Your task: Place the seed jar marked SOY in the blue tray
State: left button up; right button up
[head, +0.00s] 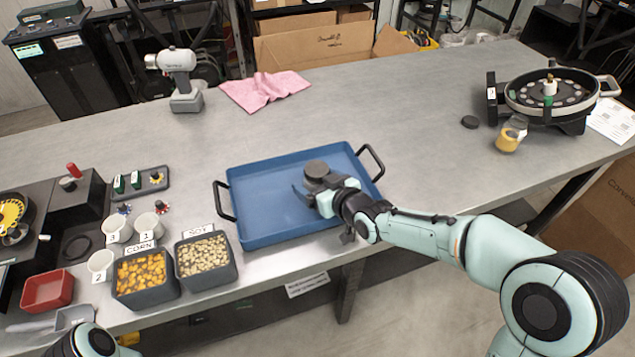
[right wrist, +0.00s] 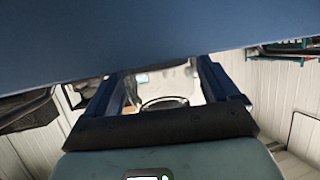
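The blue tray (head: 265,215) lies on the metal table at the middle of the head view. A round dark lid (head: 317,168), seemingly of a jar, shows over the tray by my right gripper (head: 318,188). The jar's body and marking are mostly hidden, so I cannot read SOY. In the right wrist view the fingers of my right gripper (right wrist: 163,90) stand wide apart, with a clear rounded outline between them and gaps at its sides. The gripper looks open around or beside the jar. My left gripper is out of view; only part of my left arm shows at bottom left.
Bins of corn (head: 145,285) and soy seeds (head: 207,262) stand left of the tray, near white cups (head: 118,228) and a red bin (head: 47,290). A seed meter (head: 550,95) and open yellow-filled jar (head: 508,137) are at right.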

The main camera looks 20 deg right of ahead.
jog(key=shift+o, duration=0.2)
jog(key=shift+r, duration=0.15)
jog(key=shift+r+p, duration=0.2)
jog(key=shift+p, duration=0.1)
jog(key=v, duration=1.2)
jog(key=shift+p, duration=0.4)
jog(key=shift+f, duration=0.1)
